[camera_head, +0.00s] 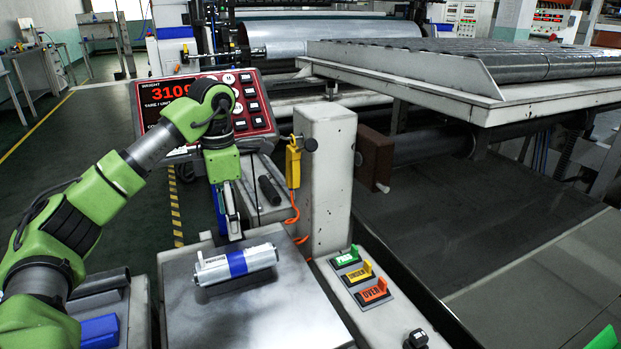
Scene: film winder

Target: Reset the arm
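My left arm comes in from the left and bends down, with its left gripper (234,236) pointing down just above and behind a silver film roll with a blue band (262,256). The roll lies on its side on the grey weighing plate (290,312). The fingers look close together, but their angle hides whether they are open or shut. I see no roll between them; whether the tips touch the roll is unclear. My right gripper is out of view; only a green bit, possibly of my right arm, shows at the lower right edge.
A red-framed weight display (258,108) stands behind the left arm. A white post (326,180) with a yellow hanging tool (293,165) is right of the gripper. Green, yellow and orange sorting labels (361,271) sit on a ledge right of the plate. A blue block (99,331) is at lower left.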

